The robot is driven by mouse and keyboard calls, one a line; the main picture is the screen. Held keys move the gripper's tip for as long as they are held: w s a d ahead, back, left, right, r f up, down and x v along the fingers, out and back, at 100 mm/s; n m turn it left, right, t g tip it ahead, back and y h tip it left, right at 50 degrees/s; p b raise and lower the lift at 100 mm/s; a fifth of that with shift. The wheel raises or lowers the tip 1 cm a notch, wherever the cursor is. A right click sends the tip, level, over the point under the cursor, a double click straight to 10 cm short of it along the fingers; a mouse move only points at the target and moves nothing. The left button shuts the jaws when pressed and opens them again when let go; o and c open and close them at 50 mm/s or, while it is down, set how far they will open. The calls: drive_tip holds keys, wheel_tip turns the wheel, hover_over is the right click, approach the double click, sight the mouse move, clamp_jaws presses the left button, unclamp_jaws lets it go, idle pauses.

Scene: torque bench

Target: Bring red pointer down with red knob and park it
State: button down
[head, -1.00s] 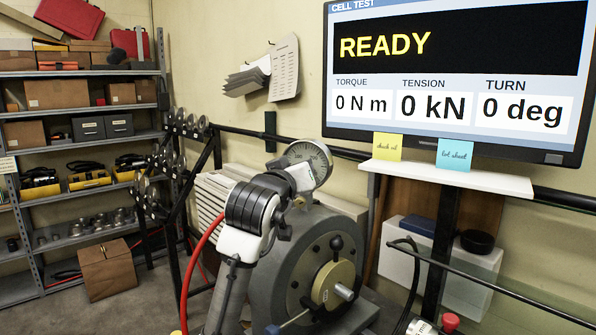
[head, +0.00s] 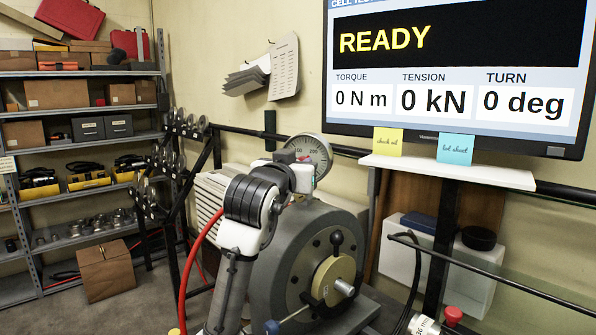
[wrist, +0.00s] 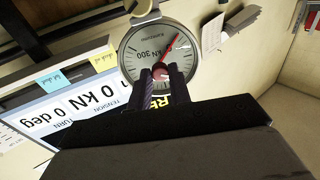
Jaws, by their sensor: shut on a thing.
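The round white gauge (wrist: 135,62) marked kN fills the upper middle of the wrist view. It also shows in the head view (head: 318,147) on top of the grey machine. A red pointer (wrist: 168,45) slants up and right from the dial's middle in the wrist view. The red knob (wrist: 159,70) shows as a small red patch at the dial centre, between my fingertips. My gripper (wrist: 160,73) is shut on the red knob, and its dark fingers hide most of the knob. In the head view my wrist hides part of the dial.
A screen (head: 455,75) reading READY hangs at the right, above a white shelf (head: 448,172) with two sticky notes. The grey machine (head: 290,255) has a black-knobbed lever. A black rail (head: 232,131) runs along the wall. Shelving (head: 80,139) stands at left.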

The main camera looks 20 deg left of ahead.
drive_tip(key=m+b, duration=0.4)
drive_tip(key=m, duration=0.8)
drive_tip(key=shift+m+h, duration=0.4)
idle(0.3)
drive_tip(key=c, duration=1.3)
unclamp_jaws()
drive_tip(key=shift+s, duration=0.1)
drive_tip(key=s+a+b, duration=0.1)
drive_tip(key=s+b, duration=0.3)
drive_tip(key=s, duration=0.9)
drive_tip(key=shift+s+a+f+b, duration=0.25)
drive_tip(key=shift+s+f+b, duration=0.05)
drive_tip(key=shift+f+b, duration=0.1)
